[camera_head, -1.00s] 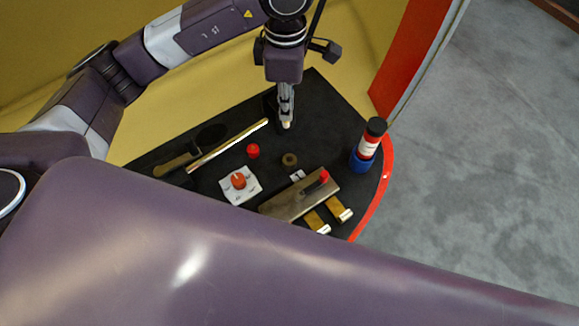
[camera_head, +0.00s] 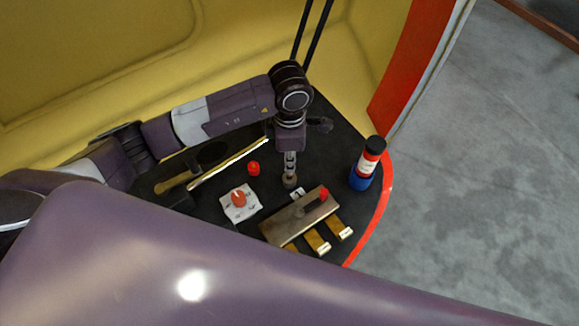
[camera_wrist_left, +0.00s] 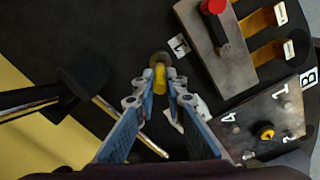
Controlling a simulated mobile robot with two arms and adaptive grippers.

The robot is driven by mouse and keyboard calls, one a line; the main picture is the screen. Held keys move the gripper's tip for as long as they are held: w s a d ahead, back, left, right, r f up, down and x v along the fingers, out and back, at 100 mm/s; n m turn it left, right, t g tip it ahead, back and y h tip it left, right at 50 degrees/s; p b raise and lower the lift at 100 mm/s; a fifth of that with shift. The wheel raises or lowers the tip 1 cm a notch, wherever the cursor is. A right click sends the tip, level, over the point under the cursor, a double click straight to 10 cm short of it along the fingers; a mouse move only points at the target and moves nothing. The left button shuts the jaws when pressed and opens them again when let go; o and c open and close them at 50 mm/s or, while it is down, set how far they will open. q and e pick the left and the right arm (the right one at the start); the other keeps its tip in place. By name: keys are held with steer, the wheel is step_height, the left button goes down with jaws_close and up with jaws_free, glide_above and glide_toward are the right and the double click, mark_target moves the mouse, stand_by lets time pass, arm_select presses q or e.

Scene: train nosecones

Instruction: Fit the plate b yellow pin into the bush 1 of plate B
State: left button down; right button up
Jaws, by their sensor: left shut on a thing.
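A label "B" (camera_wrist_left: 309,77) shows at the right edge. My right gripper is not in view.
A metal plate (camera_head: 285,222) with a red knob (camera_head: 323,193) is close by, with brass pieces (camera_head: 318,242) beyond.

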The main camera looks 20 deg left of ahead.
arm_select(q)
step_height(320, 180, down, 4)
steer(key=shift+f, duration=0.2)
steer(key=shift+f, duration=0.1)
steer(key=c, duration=2)
jaws_free()
steer(key=shift+r+p, duration=0.25)
steer(key=shift+p, duration=0.05)
step_height(320, 180, up, 10)
steer(key=shift+r+b, duration=0.2)
steer(key=shift+b, duration=0.75)
steer(key=shift+r, duration=0.7)
